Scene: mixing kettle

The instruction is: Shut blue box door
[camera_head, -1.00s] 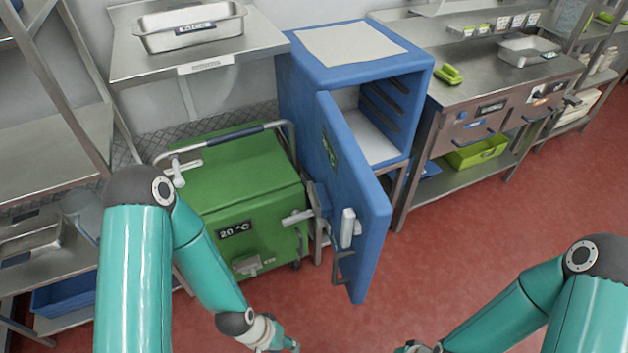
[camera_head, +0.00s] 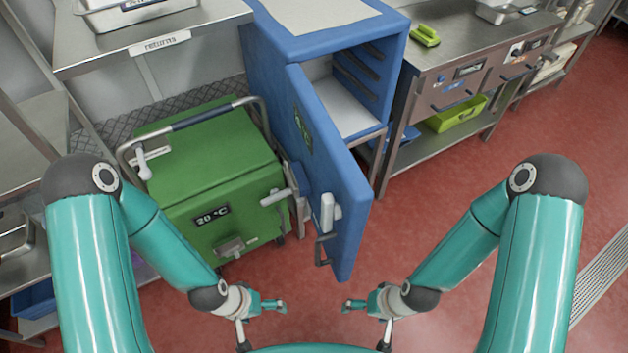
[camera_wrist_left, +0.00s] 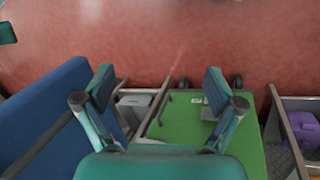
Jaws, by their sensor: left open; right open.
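The blue box (camera_head: 268,62) stands on a metal stand, its front open and its inside shelf rails showing. Its blue door (camera_head: 345,215) hangs wide open, swung out toward me, with a pale latch handle on its edge side. My left gripper (camera_head: 278,305) is open and empty, low in front of the green cart and left of the door. In the left wrist view the open fingers (camera_wrist_left: 158,95) have nothing between them, and the door (camera_wrist_left: 45,115) is at the left. My right gripper (camera_head: 352,305) is open and empty, just below the door's lower corner. Neither gripper touches the door.
A green cart (camera_head: 200,160) with a temperature display stands left of the door, close to it. A steel counter (camera_head: 460,50) is at the right, with a green crate (camera_head: 455,113) under it. Red floor (camera_head: 440,190) is clear right of the door.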

